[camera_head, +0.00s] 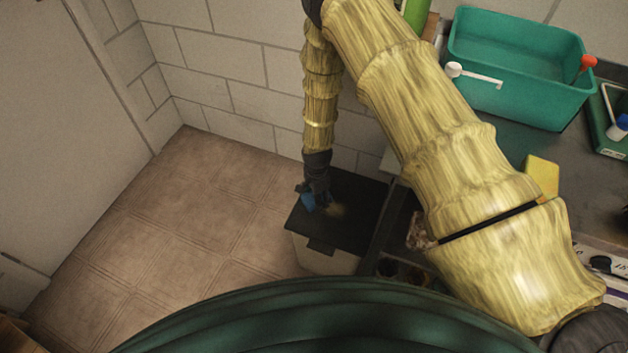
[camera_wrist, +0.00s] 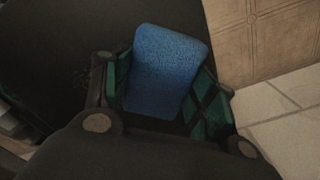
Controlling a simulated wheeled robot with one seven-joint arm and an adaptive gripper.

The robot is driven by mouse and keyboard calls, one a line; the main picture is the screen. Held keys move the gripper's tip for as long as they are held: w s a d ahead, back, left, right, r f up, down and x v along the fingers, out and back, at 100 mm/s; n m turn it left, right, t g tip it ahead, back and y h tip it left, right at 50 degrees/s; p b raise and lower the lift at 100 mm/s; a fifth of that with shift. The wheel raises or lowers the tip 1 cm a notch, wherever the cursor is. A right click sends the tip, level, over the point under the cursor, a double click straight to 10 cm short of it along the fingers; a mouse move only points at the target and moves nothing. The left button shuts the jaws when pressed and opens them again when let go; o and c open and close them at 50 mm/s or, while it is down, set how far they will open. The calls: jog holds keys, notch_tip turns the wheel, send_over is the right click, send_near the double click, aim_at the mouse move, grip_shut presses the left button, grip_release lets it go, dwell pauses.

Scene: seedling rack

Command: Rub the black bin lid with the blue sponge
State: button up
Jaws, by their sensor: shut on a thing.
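The black bin lid (camera_head: 350,215) tops a pale bin standing on the floor against the wall. A brownish smudge shows on the lid just right of my gripper. My gripper (camera_head: 314,200) points down over the left part of the lid. It is shut on the blue sponge (camera_head: 307,202). In the wrist view the sponge (camera_wrist: 165,70) sits between the two green-padded fingers, with the dark lid (camera_wrist: 60,50) behind it. The sponge is at or close above the lid; I cannot tell whether it touches.
A dark bench with a teal tub (camera_head: 520,85) stands right of the bin. A yellow block (camera_head: 542,175) lies on the bench, partly behind my arm. Walls close in behind the bin. The tiled floor (camera_head: 190,220) to the left is clear.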

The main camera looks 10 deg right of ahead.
notch_tip(320, 180, up, 2)
jog(key=shift+w+r+p, duration=0.1)
jog(key=shift+p, duration=0.2)
jog(key=shift+s+d+r+p, duration=0.1)
jog(key=shift+r+p, duration=0.15)
jog(key=shift+r, duration=0.15)
jog(key=shift+s+d+r+p, duration=0.1)
jog(key=shift+r+p, duration=0.15)
jog(key=shift+r, duration=0.1)
jog(key=shift+a+r+p, duration=0.1)
jog(key=shift+r+p, duration=1.3)
jog(key=shift+r, duration=0.7)
